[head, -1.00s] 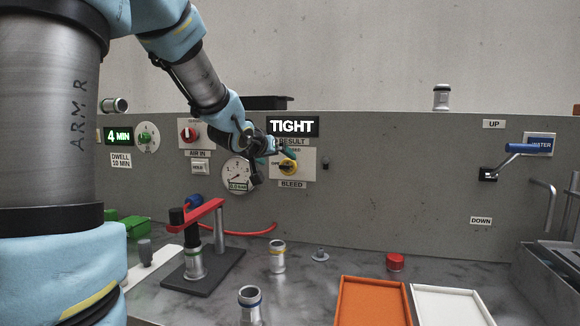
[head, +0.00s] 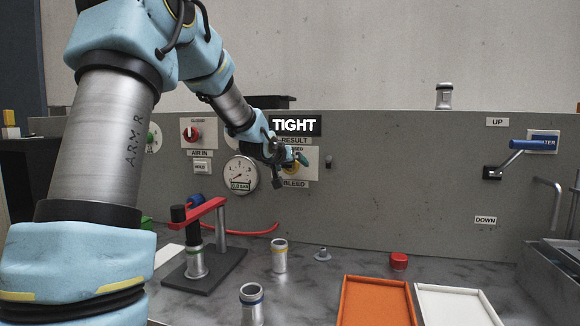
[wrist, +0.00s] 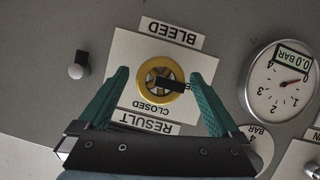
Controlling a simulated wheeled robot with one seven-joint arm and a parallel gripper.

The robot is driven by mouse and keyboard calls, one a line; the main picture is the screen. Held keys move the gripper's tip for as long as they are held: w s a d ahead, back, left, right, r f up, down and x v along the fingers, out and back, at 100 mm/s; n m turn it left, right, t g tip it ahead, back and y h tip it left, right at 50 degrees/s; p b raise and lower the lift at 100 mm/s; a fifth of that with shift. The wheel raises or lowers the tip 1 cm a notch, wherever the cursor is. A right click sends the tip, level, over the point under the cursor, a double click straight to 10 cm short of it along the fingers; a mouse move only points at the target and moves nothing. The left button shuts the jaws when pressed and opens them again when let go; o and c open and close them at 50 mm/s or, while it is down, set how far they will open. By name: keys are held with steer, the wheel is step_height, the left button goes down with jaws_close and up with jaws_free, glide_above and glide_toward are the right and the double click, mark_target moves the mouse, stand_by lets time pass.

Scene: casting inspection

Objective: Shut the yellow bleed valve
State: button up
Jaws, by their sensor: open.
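The yellow bleed valve (wrist: 150,78) is a round knob on a white plate, upside down in the wrist view, under the BLEED label (wrist: 171,32). Its black pointer bar reaches from the centre to the right and partly covers the word on that side; CLOSED stands below the knob in this view. My gripper (wrist: 160,77) is open, its teal fingers on either side of the knob with gaps visible. How far the tips are from the panel I cannot tell. In the head view my gripper (head: 297,157) covers most of the valve.
The RESULT display (head: 295,125) reads TIGHT above the valve. A pressure gauge (wrist: 281,84) reads 0.0 bar beside it. A small grey knob (wrist: 78,68) sits on the other side. A red clamp fixture (head: 205,210), metal castings and trays (head: 378,280) stand on the bench below.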

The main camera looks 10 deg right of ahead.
steer(key=c, duration=1.4)
